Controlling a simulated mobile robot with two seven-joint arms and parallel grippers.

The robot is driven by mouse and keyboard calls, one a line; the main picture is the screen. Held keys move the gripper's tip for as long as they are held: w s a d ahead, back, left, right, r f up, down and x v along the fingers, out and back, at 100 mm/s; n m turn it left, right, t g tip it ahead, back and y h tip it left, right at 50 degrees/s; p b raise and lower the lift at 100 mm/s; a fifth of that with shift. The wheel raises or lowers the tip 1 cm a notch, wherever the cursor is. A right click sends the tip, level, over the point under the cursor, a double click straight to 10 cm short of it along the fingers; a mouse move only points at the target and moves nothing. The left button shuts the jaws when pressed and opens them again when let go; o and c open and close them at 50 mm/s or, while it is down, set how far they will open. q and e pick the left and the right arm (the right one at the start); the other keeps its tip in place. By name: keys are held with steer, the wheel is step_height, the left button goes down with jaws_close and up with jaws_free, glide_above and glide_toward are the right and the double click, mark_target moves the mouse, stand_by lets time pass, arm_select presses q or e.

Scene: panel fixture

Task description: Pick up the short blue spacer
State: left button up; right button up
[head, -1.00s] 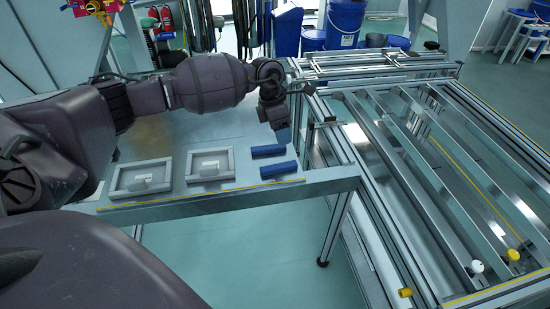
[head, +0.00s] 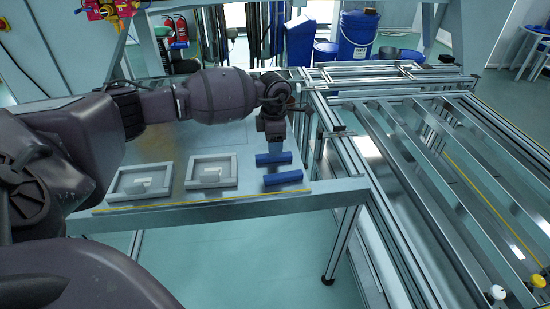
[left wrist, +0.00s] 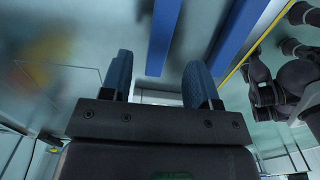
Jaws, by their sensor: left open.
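Two blue spacers lie side by side on the grey table, a far one (head: 273,158) and a near one (head: 283,177). They look similar in length in the head view, and I cannot tell for sure which is the short one. In the left wrist view, one blue bar (left wrist: 163,38) shows ahead between the fingertip lines, and the other (left wrist: 240,35) lies to its right; both run out of the top edge. My left gripper (head: 274,149) is open and empty, pointing down just above and behind the far spacer. My right gripper is not in view.
Two grey framed trays (head: 142,198) (head: 211,186) sit left of the spacers. A yellow line marks the table's front edge. A metal rail frame (head: 355,165) stands right of the table. The table behind the trays is clear.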

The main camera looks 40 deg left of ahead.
mark_target(274, 158)
arm_select(q)
step_height(274, 158, down, 5)
steer(key=shift+w+r+b, duration=0.1)
steer(key=shift+w+b, duration=0.05)
steer(key=shift+b, duration=0.45)
steer(key=shift+r, duration=0.15)
jaws_close()
